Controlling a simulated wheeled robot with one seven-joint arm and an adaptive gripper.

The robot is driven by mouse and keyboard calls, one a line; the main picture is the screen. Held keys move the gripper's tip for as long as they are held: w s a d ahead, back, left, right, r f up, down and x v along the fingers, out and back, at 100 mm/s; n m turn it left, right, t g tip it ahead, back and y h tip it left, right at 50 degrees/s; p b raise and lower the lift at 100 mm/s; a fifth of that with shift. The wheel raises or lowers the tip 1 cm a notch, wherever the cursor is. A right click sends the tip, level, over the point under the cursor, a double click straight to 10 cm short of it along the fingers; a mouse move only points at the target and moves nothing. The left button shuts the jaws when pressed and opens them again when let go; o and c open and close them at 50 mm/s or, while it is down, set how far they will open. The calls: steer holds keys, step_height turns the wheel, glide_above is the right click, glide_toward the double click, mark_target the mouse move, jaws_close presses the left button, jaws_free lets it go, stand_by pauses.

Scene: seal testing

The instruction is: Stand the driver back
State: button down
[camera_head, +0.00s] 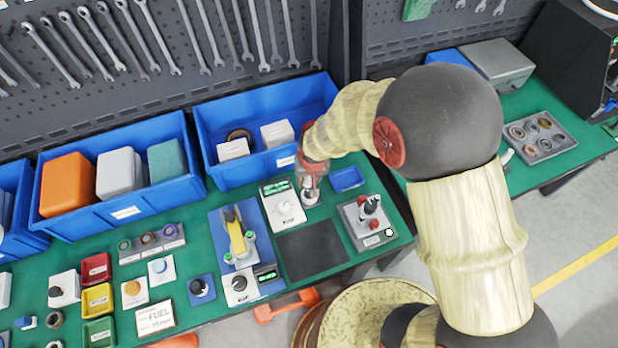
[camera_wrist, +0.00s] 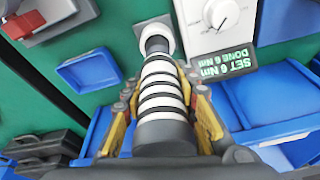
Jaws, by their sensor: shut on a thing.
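The driver (camera_wrist: 160,100), a black shaft with several white bands, runs between the yellow fingers of my gripper (camera_wrist: 160,84) in the wrist view. My gripper is shut on it. The driver's far end meets a small pale square base (camera_wrist: 155,33); I cannot tell whether it is seated in it or just above. In the head view my gripper (camera_head: 313,168) points down over that base (camera_head: 310,198), and hides most of the driver. The white dial unit (camera_head: 284,205) stands just left of the base. Its display (camera_wrist: 223,66) reads SET 6 Nm, DONE 6 Nm.
A small empty blue tray (camera_head: 346,179) lies right of my gripper. A grey fixture with a red knob (camera_head: 366,223) stands in front of it. A big blue bin (camera_head: 215,177) is behind. A dark mat (camera_head: 312,250) lies bare in front.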

steer(key=shift+f, duration=0.1)
steer(key=shift+f+b, duration=0.45)
steer(key=shift+b, duration=0.05)
steer(key=shift+f+b, duration=0.8)
steer(key=shift+b, duration=0.05)
stand_by(1.5)
steer(key=c, duration=1.3)
jaws_free()
steer(key=shift+s, duration=0.1)
steer(key=shift+r+p, duration=3)
steer(key=shift+r, duration=1.55)
